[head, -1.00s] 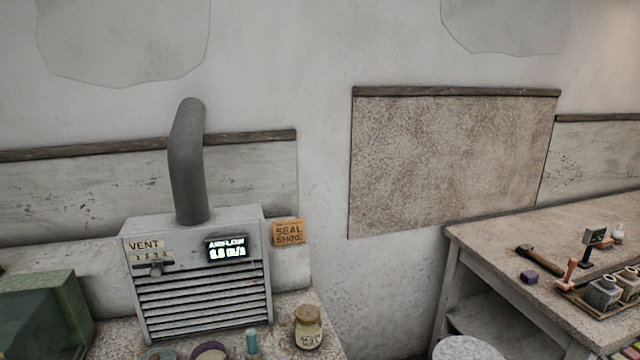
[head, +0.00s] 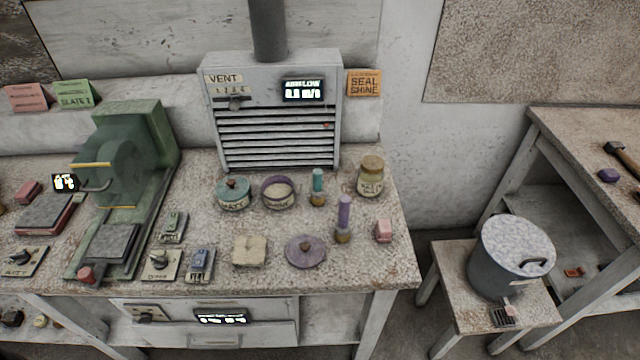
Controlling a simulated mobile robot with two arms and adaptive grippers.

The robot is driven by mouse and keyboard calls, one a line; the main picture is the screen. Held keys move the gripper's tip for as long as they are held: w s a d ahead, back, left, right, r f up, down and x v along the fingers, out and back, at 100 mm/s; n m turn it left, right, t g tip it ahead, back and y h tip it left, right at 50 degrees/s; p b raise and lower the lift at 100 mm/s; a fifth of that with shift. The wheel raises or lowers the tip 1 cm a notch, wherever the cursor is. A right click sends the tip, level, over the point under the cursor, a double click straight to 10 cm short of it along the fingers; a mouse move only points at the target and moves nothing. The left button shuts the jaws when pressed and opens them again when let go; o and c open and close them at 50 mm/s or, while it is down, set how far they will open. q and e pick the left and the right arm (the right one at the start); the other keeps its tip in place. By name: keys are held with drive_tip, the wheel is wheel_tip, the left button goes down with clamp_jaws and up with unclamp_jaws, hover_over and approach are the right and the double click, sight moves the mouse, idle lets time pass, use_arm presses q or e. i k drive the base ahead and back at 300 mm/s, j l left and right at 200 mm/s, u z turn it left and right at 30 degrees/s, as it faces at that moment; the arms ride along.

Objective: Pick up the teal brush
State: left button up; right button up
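The teal brush (head: 318,187) stands upright on the speckled workbench (head: 390,262), in front of the vent box. It has a teal handle on top and a short brownish base. A similar purple brush (head: 344,218) stands upright a little nearer and to its right. A purple open pot (head: 278,192) is just left of the teal brush, and a labelled jar (head: 370,177) is to its right. Neither of my grippers shows in the head view.
The grey vent box (head: 275,110) stands behind the brush. A teal lidded pot (head: 233,193), purple lid (head: 305,251), beige block (head: 249,251) and pink block (head: 383,231) share the bench. A green machine (head: 130,165) is left. A lidded bucket (head: 512,255) stands on a stool at right.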

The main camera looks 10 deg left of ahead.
sight(317, 191)
drive_tip(key=u, duration=1)
drive_tip(key=i+j+z, duration=0.25)
drive_tip(key=j, duration=0.2)
drive_tip(key=j+z, duration=0.25)
drive_tip(key=j, duration=0.25)
drive_tip(key=j+z, duration=0.25)
drive_tip(key=j, duration=0.25)
drive_tip(key=i, duration=0.05)
